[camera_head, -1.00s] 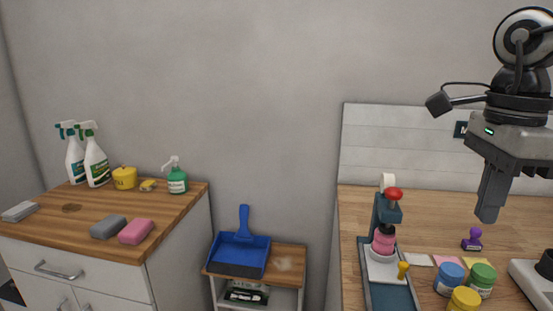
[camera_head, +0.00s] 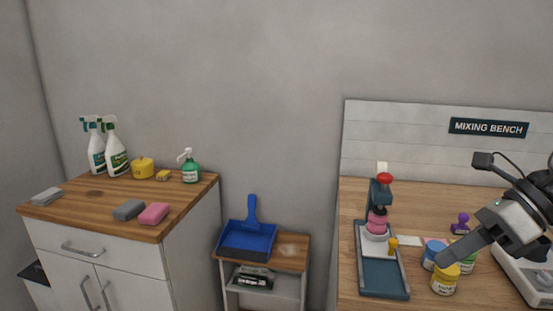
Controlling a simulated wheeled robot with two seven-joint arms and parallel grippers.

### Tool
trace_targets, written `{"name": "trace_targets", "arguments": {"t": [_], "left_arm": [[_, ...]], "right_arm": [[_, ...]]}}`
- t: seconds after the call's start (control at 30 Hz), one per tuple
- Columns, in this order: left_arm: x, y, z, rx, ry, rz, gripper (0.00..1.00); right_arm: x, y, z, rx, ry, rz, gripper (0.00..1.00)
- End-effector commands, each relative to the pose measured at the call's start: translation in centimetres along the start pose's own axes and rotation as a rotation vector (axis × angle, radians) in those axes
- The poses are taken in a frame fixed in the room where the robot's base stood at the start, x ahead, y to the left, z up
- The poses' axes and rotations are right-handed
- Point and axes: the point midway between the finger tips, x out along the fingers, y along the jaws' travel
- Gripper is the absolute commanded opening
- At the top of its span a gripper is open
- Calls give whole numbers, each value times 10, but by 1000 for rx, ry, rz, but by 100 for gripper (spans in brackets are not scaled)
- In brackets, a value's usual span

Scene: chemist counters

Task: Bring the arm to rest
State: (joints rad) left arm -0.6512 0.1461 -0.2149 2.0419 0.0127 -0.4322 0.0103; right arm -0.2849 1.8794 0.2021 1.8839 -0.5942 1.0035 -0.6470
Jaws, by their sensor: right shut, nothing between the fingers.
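My right gripper (camera_head: 447,255) is at the right of the head view, over the mixing bench (camera_head: 352,205). Its fingers are shut with nothing between them. It points down and left, and its tips overlap the paint-like jars in the picture; whether it touches them I cannot tell. The arm behind it comes in from the right edge. A blue jar (camera_head: 432,248) and a yellow jar (camera_head: 444,284) show beside the tips, and a green-labelled jar (camera_head: 469,263) is partly hidden behind the fingers. My left gripper is out of view.
A blue-grey press stand (camera_head: 383,277) with a red knob stands left of the jars. A purple stamp (camera_head: 460,224) and a white device (camera_head: 518,273) are near the arm. A low shelf with a blue dustpan (camera_head: 247,240) and a wooden counter (camera_head: 75,207) stand left.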

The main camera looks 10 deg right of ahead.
Motion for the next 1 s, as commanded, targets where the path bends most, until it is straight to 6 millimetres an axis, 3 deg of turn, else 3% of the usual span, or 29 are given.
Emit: {"name": "trace_targets", "arguments": {"t": [0.27,0.5,0.57,0.7,0.87,0.9,1.0], "left_arm": [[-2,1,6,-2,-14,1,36],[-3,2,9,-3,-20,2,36],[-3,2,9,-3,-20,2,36],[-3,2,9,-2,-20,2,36],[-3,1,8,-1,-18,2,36],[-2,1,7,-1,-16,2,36],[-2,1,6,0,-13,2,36]], "right_arm": [[72,-40,-39,784,-616,230,0],[151,-62,-110,1642,-1003,404,0],[177,-59,-132,1873,-1067,443,0],[240,-32,-176,2399,-1148,522,0],[295,11,-199,2850,-1134,576,0],[304,19,-202,-2840,1090,-567,0],[318,34,-204,-2768,998,-539,0]]}}
